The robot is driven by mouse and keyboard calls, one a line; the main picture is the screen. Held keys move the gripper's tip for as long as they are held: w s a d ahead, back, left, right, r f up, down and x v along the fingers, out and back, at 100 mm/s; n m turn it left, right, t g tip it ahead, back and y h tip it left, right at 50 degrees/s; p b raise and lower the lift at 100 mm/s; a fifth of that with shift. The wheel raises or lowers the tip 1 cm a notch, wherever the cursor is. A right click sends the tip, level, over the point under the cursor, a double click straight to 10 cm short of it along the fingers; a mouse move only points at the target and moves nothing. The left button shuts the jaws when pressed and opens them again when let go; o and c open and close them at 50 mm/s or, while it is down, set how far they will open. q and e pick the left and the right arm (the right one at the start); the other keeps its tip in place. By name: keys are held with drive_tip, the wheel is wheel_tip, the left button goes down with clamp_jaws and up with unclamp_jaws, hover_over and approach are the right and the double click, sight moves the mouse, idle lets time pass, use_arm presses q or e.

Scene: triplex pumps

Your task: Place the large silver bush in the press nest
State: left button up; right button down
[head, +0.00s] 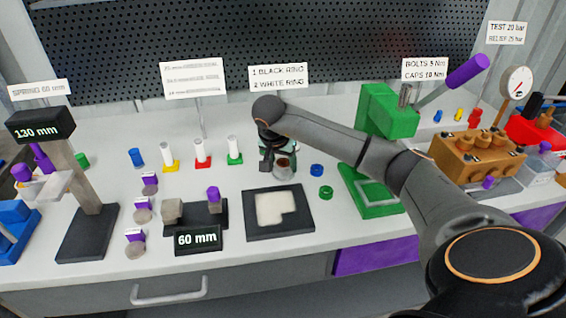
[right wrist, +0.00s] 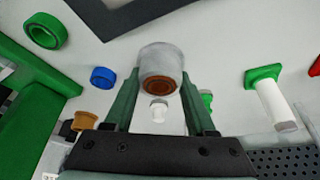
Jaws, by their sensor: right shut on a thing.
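The large silver bush (right wrist: 162,58) is a short pale grey cylinder with a brown inner face. It sits between the tips of my right gripper (right wrist: 158,85), which is shut on it. In the head view the bush (head: 285,168) is held near the table middle, behind the black tray and left of the press. The green press (head: 385,110) has a purple lever handle. Its green base, with a pale square outline where the press nest (head: 375,192) seems to be, is partly hidden by my right arm. My left gripper is not in view.
A blue ring (head: 317,170) and a green ring (head: 326,192) lie between bush and press. A black tray (head: 250,228) is in front. White-stemmed parts on coloured feet (head: 200,155) stand left. A brown pump block (head: 475,155) and gauge (head: 516,83) are at right.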

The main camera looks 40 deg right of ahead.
drive_tip(key=shift+c, duration=1.1)
unclamp_jaws()
drive_tip(key=shift+r, duration=0.1)
